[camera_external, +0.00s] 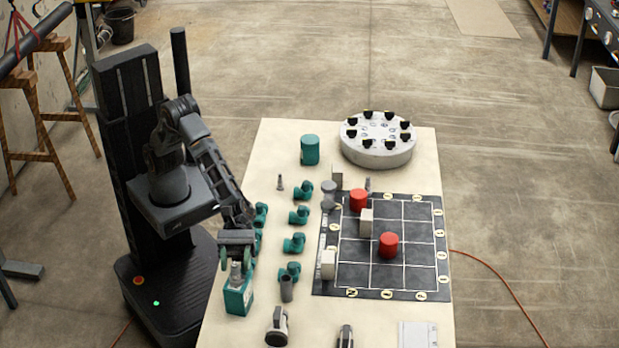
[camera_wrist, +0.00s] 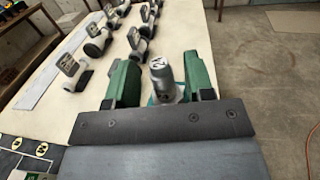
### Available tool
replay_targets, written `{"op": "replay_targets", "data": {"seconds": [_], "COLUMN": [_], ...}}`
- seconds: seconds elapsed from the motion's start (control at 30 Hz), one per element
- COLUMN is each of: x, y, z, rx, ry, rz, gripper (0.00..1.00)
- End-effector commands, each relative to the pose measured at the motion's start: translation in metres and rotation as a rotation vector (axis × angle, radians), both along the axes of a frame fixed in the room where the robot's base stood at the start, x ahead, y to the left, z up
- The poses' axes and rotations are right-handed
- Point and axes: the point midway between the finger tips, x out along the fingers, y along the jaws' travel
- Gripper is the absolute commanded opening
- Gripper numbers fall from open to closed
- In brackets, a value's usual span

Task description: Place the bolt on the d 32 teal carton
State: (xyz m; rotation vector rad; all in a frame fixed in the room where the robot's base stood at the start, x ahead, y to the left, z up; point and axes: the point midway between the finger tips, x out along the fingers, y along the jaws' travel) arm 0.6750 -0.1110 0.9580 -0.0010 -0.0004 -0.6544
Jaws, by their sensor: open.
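The teal carton (camera_external: 238,302) stands at the near left edge of the table. A grey bolt (camera_external: 236,275) is upright on top of it, directly under my gripper (camera_external: 237,261). In the wrist view the bolt (camera_wrist: 162,80) shows its round labelled end between the two green jaws of my gripper (camera_wrist: 161,76). The jaws are open, one on each side of the bolt, with some gap visible. Only a sliver of teal shows below the bolt there; the gripper body hides the rest of the carton. Whether the bolt rests fully on the carton's top is hard to see.
Several teal pipe fittings (camera_external: 294,243) stand in rows just right of the carton. A teal cylinder (camera_external: 310,150) and a round grey flange (camera_external: 378,140) are at the back. A black grid board (camera_external: 415,275) with red cylinders (camera_external: 388,245) lies to the right.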

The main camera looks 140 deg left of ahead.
Motion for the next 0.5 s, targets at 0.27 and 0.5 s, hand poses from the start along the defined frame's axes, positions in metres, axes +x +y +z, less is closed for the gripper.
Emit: {"op": "replay_targets", "data": {"seconds": [0.27,0.5], "x": [-0.043,-0.064], "y": [0.033,0.050], "z": [0.000,0.000], "rx": [0.001,0.001], "ry": [0.000,-0.001], "rz": [0.002,0.001], "gripper": [0.48,0.48]}}
